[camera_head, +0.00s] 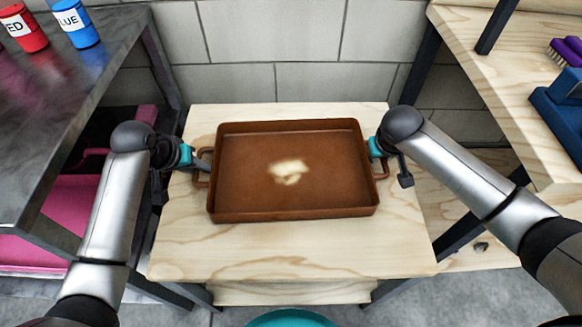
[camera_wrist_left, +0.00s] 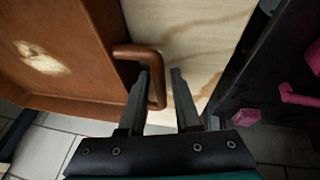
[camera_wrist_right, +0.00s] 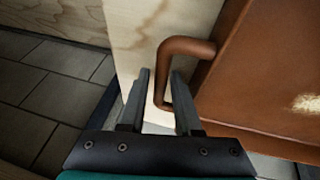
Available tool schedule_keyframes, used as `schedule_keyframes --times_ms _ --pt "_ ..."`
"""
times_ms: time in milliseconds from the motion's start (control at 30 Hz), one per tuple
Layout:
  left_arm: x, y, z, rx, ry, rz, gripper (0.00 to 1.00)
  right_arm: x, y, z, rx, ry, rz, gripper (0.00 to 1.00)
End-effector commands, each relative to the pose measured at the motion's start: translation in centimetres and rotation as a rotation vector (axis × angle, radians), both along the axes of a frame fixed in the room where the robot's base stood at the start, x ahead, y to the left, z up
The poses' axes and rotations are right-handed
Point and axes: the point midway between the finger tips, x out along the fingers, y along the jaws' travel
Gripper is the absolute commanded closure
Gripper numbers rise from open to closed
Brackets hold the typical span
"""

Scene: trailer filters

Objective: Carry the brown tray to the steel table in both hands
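The brown tray (camera_head: 250,205), a shallow rectangle with a loop handle at each short end and a pale patch on its floor, appears to rest level on the wooden table (camera_head: 290,255). My left gripper (camera_head: 203,164) is at its left handle. In the left wrist view the handle (camera_wrist_left: 157,92) passes between the open fingers, with a gap on one side. My right gripper (camera_head: 380,160) is at the right handle. In the right wrist view that handle (camera_wrist_right: 163,85) also lies between open fingers. The steel table (camera_head: 60,95) stands at the left, its top partly out of view.
A red jar (camera_head: 24,30) and a blue jar (camera_head: 76,22) stand on the steel table near its back edge. Pink items (camera_head: 75,205) sit below it. A wooden bench (camera_head: 500,75) at the right holds a blue item (camera_head: 560,125) and a purple brush (camera_head: 565,50). A block wall closes the back.

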Motion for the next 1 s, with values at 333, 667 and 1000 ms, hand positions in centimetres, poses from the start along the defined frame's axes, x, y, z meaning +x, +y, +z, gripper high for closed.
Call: schedule_keyframes --times_ms 333,667,1000 --pt "0.03 -0.02 -0.02 0.0 -0.001 -0.001 0.76 0.03 0.03 -0.02 0.001 0.0 0.0 0.76" --pt "0.02 -0.01 -0.01 0.0 0.0 -0.001 1.0 0.01 0.03 -0.01 0.0 0.0 0.0 1.0" --pt "0.02 0.0 -0.01 0.0 0.0 0.0 1.0 0.01 0.02 0.0 0.0 0.0 0.0 1.0"
